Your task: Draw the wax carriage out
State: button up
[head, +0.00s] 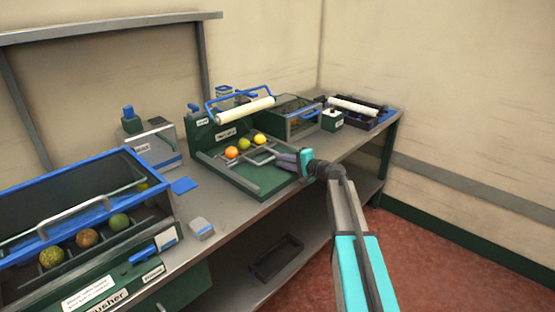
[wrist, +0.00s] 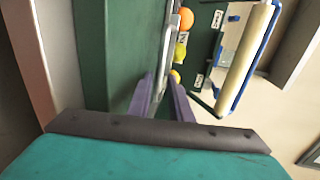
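The wax station is a green bench unit with a low tray (head: 242,181), a grey metal frame (head: 262,160) and a white roller (head: 245,110) on a blue arm above. My gripper (head: 284,160) is at the frame's right end. In the wrist view my gripper's fingers (wrist: 162,82) stand apart, with a grey bar (wrist: 166,45) running between them; I cannot tell if they touch it.
A blue-rimmed crusher box (head: 85,215) with several fruits stands at the left. A grey box (head: 155,145), a green-and-white jar (head: 332,119) and another roller tray (head: 358,112) share the bench. A dark tray (head: 277,257) lies on the lower shelf. The floor at front right is clear.

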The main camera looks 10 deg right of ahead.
aim_at(273, 158)
jog(key=shift+x, duration=1.55)
grip_shut()
